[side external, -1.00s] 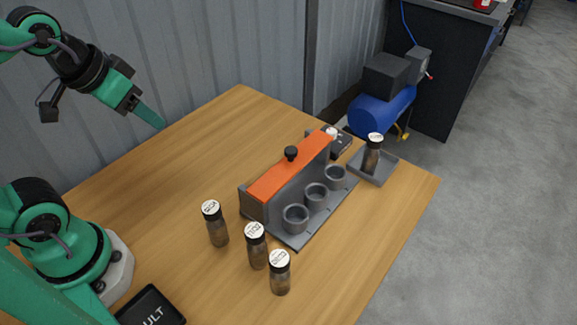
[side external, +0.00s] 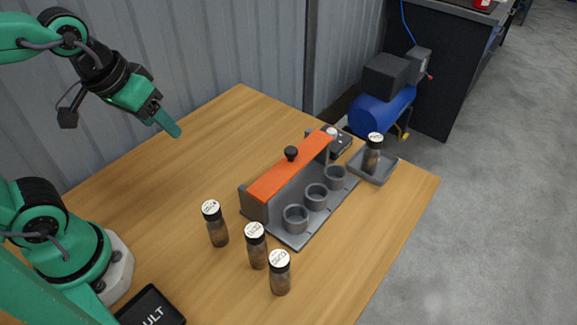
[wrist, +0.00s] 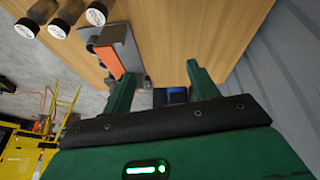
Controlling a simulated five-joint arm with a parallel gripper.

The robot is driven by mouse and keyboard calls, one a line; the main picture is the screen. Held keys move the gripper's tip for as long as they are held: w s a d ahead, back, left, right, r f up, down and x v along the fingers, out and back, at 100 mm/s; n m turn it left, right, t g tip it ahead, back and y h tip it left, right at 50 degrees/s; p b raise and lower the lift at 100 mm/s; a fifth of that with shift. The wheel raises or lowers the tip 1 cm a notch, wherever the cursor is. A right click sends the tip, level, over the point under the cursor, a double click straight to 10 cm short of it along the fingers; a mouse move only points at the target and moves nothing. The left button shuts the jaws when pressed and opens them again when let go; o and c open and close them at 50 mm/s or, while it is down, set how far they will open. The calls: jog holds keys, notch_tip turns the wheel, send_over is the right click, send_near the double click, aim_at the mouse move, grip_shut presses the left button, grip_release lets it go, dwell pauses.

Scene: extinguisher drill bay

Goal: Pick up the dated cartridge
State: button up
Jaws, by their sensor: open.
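Several dark cartridges with white labelled caps stand upright on the table. Three are near the front: a left one (side external: 216,226), a middle one (side external: 256,247) and a right one (side external: 280,274). Another cartridge (side external: 373,155) stands in a small grey tray (side external: 384,174) at the back right. The cap markings are too small to read, so I cannot tell which is dated. Three cartridges also show at the upper left of the wrist view (wrist: 96,14). My gripper (side external: 172,130) is open and empty, high above the table's left side, apart from all cartridges. Its two fingers (wrist: 158,88) show in the wrist view.
A grey rack (side external: 282,234) with three round empty-looking cups and an orange-topped bar (side external: 275,180) with a black knob stands mid-table. A small dark device (side external: 335,143) is behind it. A dark panel (side external: 150,307) lies at the front left. The table's back left is clear.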

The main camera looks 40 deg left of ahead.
jog(key=d+f+n+g, duration=0.3)
jog(key=d+f, duration=0.1)
jog(key=d, duration=0.2)
jog(key=n+g, duration=0.2)
jog(key=n, duration=0.1)
send_over(210, 207)
notch_tip(210, 207, down, 5)
jog(key=shift+d+f, duration=0.1)
jog(key=shift+f, duration=0.1)
jog(key=shift+f, duration=0.1)
jog(key=shift+f, duration=1.2)
jog(key=shift+f, duration=2.6)
